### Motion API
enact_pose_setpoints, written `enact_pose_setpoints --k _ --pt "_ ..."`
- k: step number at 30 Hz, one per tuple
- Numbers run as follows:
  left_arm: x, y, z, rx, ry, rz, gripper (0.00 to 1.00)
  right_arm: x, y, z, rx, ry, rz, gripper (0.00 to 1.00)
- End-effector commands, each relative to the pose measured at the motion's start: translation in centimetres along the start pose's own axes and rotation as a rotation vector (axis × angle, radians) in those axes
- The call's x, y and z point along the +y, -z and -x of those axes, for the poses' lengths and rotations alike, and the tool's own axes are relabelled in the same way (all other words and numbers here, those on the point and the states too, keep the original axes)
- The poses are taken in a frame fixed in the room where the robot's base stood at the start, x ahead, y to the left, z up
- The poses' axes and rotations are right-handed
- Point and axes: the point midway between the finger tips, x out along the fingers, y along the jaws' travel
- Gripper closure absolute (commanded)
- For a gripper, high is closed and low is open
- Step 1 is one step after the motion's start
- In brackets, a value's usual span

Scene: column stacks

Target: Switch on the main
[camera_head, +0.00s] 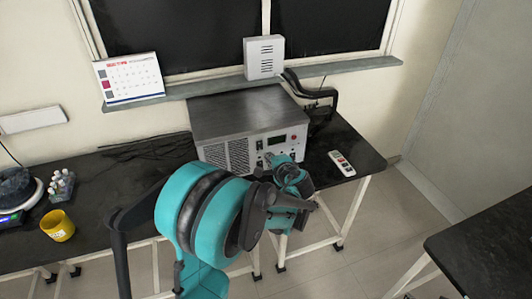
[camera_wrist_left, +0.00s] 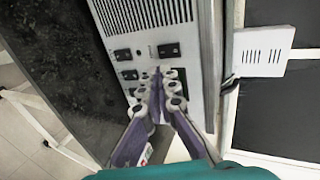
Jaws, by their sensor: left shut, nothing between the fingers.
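A grey metal instrument box (camera_head: 243,112) stands on the black bench. Its front panel has a vent grille, a dark display (camera_head: 277,140), a red button (camera_head: 293,137) and several black switches. In the left wrist view the panel (camera_wrist_left: 145,15) shows black rocker switches, such as one at the upper left (camera_wrist_left: 122,54) and one near the middle (camera_wrist_left: 168,50). I cannot read which is the main. My left gripper (camera_head: 270,160) is shut and empty, its fingertips (camera_wrist_left: 159,75) close in front of the lower panel. Contact cannot be told. The gripper hides part of the panel. My right gripper is not in view.
A white remote-like device (camera_head: 341,163) lies right of the box, and a black curved object (camera_head: 318,97) stands behind it. A yellow cup (camera_head: 58,225) and a bottle rack (camera_head: 60,187) are at the left. Another dark table (camera_head: 490,245) stands at the lower right.

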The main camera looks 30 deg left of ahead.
Motion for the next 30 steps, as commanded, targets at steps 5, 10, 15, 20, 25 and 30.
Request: enact_pose_setpoints --k 5,10,15,20,25,30 --pt "-0.2 0.1 3.4 0.003 0.0 -0.002 1.0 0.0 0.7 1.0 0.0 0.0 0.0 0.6" --pt "-0.1 0.0 4.9 0.001 0.0 -0.001 1.0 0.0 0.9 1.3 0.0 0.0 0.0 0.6" --pt "0.0 0.0 5.2 0.001 0.0 0.0 1.0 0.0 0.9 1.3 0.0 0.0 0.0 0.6" --pt "0.0 0.0 5.2 0.0 0.0 0.0 1.0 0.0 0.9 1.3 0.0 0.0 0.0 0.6" --pt "0.1 0.0 5.2 0.001 0.0 -0.034 1.0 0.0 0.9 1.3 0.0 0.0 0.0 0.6" --pt "0.5 0.1 5.7 0.001 0.0 -0.262 1.0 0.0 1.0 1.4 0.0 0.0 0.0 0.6"
